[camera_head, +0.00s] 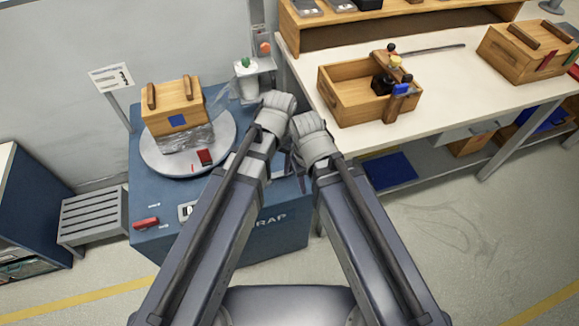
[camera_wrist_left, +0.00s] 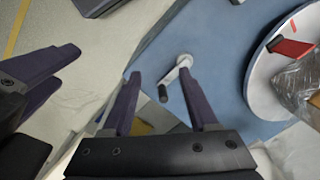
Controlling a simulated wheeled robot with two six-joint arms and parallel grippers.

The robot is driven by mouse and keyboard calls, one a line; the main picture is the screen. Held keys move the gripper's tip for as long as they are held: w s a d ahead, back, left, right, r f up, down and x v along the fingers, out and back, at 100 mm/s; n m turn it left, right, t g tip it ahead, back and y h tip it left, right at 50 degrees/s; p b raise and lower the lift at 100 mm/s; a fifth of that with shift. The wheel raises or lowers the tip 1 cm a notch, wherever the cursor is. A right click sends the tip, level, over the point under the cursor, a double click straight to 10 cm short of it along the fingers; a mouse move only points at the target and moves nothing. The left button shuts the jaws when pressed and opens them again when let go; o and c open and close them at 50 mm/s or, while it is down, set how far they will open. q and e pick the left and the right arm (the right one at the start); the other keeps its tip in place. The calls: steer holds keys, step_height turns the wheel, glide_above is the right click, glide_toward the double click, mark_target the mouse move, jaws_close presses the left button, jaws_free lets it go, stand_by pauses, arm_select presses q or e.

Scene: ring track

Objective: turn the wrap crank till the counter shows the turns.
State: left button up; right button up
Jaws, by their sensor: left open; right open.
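The wrap station (camera_head: 150,190) is a blue cabinet with a grey turntable (camera_head: 158,165). A wooden crate (camera_head: 175,103) with film around its lower part stands on it. In the left wrist view the crank (camera_wrist_left: 183,64) has a silver arm and a dark handle (camera_wrist_left: 163,93). My left gripper (camera_wrist_left: 159,75) is open, its fingers on either side of the handle, with no clear grip. My right gripper (camera_wrist_left: 66,66) is open and empty beside it. My arms hide the crank in the head view. A small white panel (camera_head: 185,211), perhaps the counter, is partly covered; its reading is illegible.
A sign (camera_head: 112,77) with dark marks stands behind the station. A white workbench (camera_head: 440,85) with an open wooden box (camera_head: 340,95) is at right. Slatted grey stool (camera_head: 92,215) is at left.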

arm_select(q)
steer(key=shift+m+h, duration=0.4)
steer(key=shift+m, duration=0.1)
steer(key=w+d+f+b, duration=0.1)
steer(key=w+f, duration=0.1)
steer(key=w, duration=0.1)
steer(key=w+d+f+b, duration=0.1)
steer(key=w+f+b, duration=0.1)
steer(key=w, duration=0.1)
steer(key=w+d+f+b, duration=0.1)
steer(key=w+f+b, duration=0.1)
steer(key=w, duration=0.2)
steer(key=shift+d+f, duration=0.2)
steer(key=shift+d, duration=0.1)
step_height(320, 180, down, 8)
steer(key=b, duration=0.8)
steer(key=shift+r, duration=0.1)
steer(key=shift+r, duration=0.1)
steer(key=shift+c, duration=0.2)
jaws_close()
